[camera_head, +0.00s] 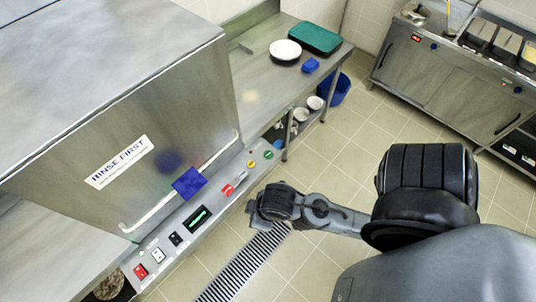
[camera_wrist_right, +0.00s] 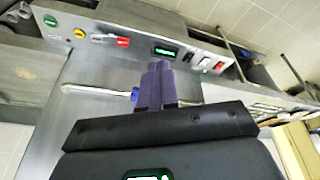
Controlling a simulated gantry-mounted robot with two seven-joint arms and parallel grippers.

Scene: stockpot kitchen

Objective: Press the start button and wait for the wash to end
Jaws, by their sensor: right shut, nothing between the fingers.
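The dishwasher's hood (camera_head: 130,120) bears a "RINSE FIRST" label, and its bar handle (camera_head: 215,155) with a blue grip (camera_head: 188,183) sits low, just above the control panel (camera_head: 213,206). The panel has a green button (camera_head: 268,155), a small yellow button (camera_head: 250,164), a red switch (camera_head: 228,190) and a dark display (camera_head: 198,217) with green marks. The green button (camera_wrist_right: 50,20) also shows at the upper left of the right wrist view. My right gripper (camera_wrist_right: 157,64) is shut and empty, its tips overlapping the panel near the display in that view. My left gripper is not visible.
A steel side table (camera_head: 285,80) holds a white plate (camera_head: 285,50), a green tray (camera_head: 314,38) and a blue item (camera_head: 310,66). A blue bin (camera_head: 334,89) stands below. A floor drain (camera_head: 243,264) crosses the tiles. A counter (camera_head: 440,70) stands at the back right.

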